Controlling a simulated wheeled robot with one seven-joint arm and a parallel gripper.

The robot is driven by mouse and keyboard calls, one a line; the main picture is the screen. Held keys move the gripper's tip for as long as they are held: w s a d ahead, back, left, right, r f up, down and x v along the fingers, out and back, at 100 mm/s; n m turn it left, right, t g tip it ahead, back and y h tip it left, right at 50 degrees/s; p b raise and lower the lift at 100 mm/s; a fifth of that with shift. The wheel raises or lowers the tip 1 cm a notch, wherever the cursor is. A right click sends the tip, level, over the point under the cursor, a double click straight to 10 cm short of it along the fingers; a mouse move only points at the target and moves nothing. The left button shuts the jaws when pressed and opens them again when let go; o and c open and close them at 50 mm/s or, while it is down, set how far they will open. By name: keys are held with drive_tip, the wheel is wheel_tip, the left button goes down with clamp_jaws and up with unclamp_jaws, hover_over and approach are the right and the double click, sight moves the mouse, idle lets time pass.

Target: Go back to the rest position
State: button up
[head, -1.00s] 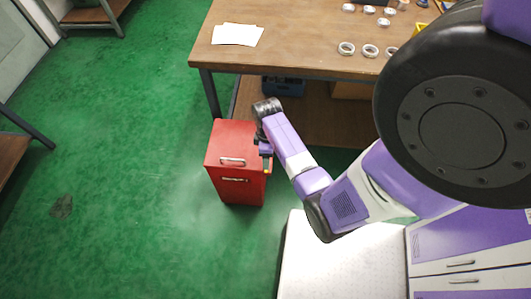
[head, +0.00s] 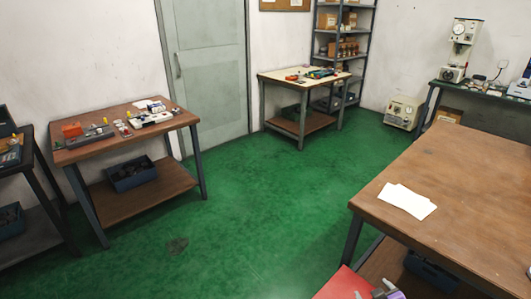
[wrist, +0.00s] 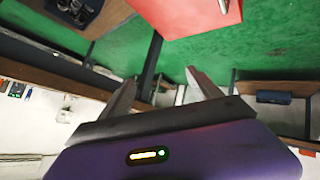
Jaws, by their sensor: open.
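My gripper (wrist: 160,88) shows in the wrist view with its two grey fingers spread apart and nothing between them. The wrist view looks tilted, with the floor and furniture beyond the fingers. In the head view only a small grey and purple part of my arm shows at the bottom edge, beside the red cabinet (head: 345,287); the fingers cannot be made out there. The red cabinet also shows at the top of the wrist view (wrist: 188,12), apart from the fingers.
A wooden table (head: 455,190) with white sheets (head: 407,201) stands at the right. A wooden bench (head: 135,137) with parts stands at the left, and a smaller table (head: 300,79) at the back by a grey door (head: 207,70). The green floor (head: 250,210) between them is clear.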

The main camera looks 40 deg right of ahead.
drive_tip(key=s+a+r+n+t+y, duration=0.15)
drive_tip(key=a+r+t, duration=0.25)
drive_tip(key=a+r, duration=0.65)
drive_tip(key=s+a+r+m+t+y, duration=0.15)
drive_tip(key=a+r+t, duration=0.4)
drive_tip(key=a, duration=0.75)
drive_tip(key=s+a+r+n+g+y, duration=0.1)
drive_tip(key=s+a+r+n+y, duration=0.2)
drive_tip(key=s+a+r, duration=0.3)
drive_tip(key=s+a+y, duration=0.1)
drive_tip(key=s+a, duration=0.3)
drive_tip(key=shift+s+a+g+y, duration=0.25)
drive_tip(key=shift+a+g+y, duration=0.05)
drive_tip(key=shift+g, duration=0.05)
drive_tip(key=shift+c, duration=0.2)
